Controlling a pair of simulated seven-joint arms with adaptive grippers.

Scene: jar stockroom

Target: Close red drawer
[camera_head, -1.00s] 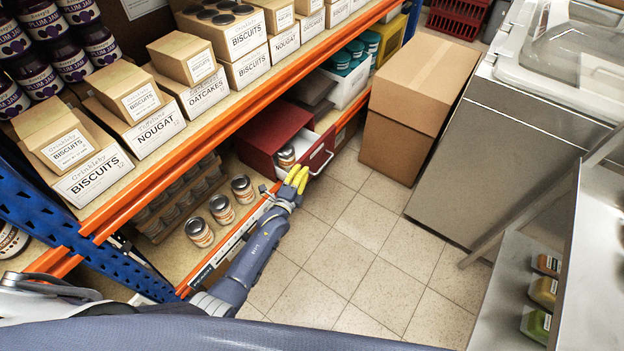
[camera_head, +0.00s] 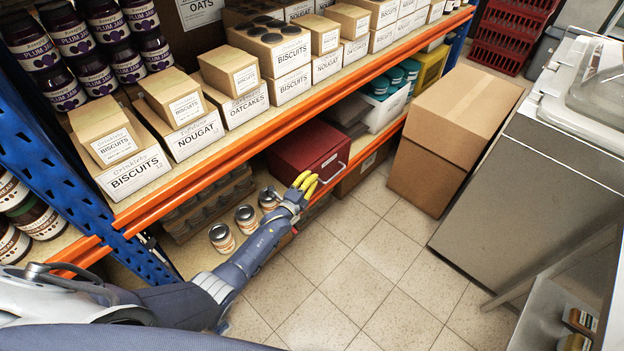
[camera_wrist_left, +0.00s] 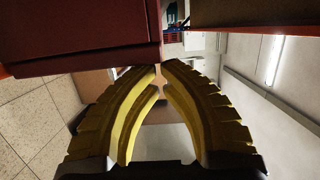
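The red drawer unit (camera_head: 308,150) sits on the lower shelf under the orange beam. Its front (camera_head: 330,168), with a pale handle, looks flush with the red casing, and its inside is hidden. My left gripper (camera_head: 306,183) is at the near lower corner of the drawer front, its yellow fingers close to it; I cannot tell if they touch. In the left wrist view the fingertips (camera_wrist_left: 162,66) come together with nothing between them, and the red drawer unit (camera_wrist_left: 80,35) fills the upper left. My right gripper is not in view.
Several jars (camera_head: 246,219) stand on the lower shelf left of the drawer. A cardboard box (camera_head: 450,140) stands on the floor to the right, near a grey metal cabinet (camera_head: 510,190). The tiled floor (camera_head: 350,260) in front is clear. The upper shelf's orange beam (camera_head: 240,150) runs above my arm.

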